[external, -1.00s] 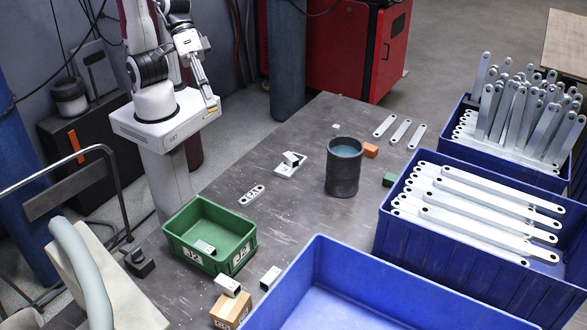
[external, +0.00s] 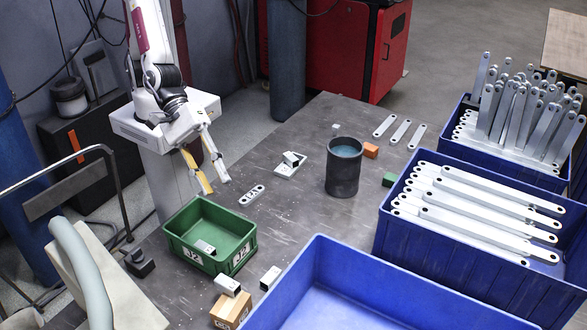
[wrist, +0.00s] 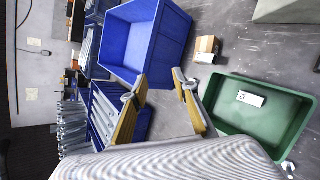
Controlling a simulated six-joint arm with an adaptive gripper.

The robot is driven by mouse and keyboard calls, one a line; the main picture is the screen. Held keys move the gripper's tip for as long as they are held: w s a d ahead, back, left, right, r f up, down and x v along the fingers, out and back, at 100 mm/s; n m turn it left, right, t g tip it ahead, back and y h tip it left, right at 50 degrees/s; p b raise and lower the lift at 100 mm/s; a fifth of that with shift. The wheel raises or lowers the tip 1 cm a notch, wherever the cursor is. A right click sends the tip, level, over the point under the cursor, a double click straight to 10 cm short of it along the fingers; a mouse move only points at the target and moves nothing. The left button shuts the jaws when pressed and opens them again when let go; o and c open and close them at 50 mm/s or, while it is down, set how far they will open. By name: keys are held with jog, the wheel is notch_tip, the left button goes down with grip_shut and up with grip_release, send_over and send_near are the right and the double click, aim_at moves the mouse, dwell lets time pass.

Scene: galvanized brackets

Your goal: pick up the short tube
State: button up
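Several short pale metal pieces could be the short tube, and I cannot tell for sure which it is. One (external: 270,278) stands on the table beside the blue bin. One (external: 291,157) sits tilted on a flat pale plate (external: 287,170). My gripper (external: 215,186) is open and empty, above the table's left edge and behind the green crate. In the wrist view its fingers (wrist: 158,95) are spread, with the green crate (wrist: 262,140) to their right.
A dark round container (external: 342,180) stands mid-table. A flat piece with holes (external: 252,195) lies right of my gripper. An empty blue bin (external: 320,251) stands in front; blue bins of long bars (external: 440,248) are at right.

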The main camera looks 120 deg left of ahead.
jog(key=w+d+f+n+t+y, duration=0.1)
jog(key=w+d+f+n, duration=0.1)
jog(key=d+f+n, duration=0.55)
jog(key=n+t+y, duration=0.2)
jog(key=n+y, duration=0.1)
jog(key=n, duration=0.4)
send_near(225, 281)
jog(key=shift+w+a+f+m, duration=0.1)
jog(key=shift+w+f+m, duration=0.15)
jog(key=shift+w+f, duration=0.25)
jog(key=shift+w, duration=0.15)
jog(key=shift+x, duration=1.15)
jog(key=shift+w, duration=0.1)
jog(key=shift+x, duration=2.5)
jog(key=shift+r, duration=0.1)
grip_shut()
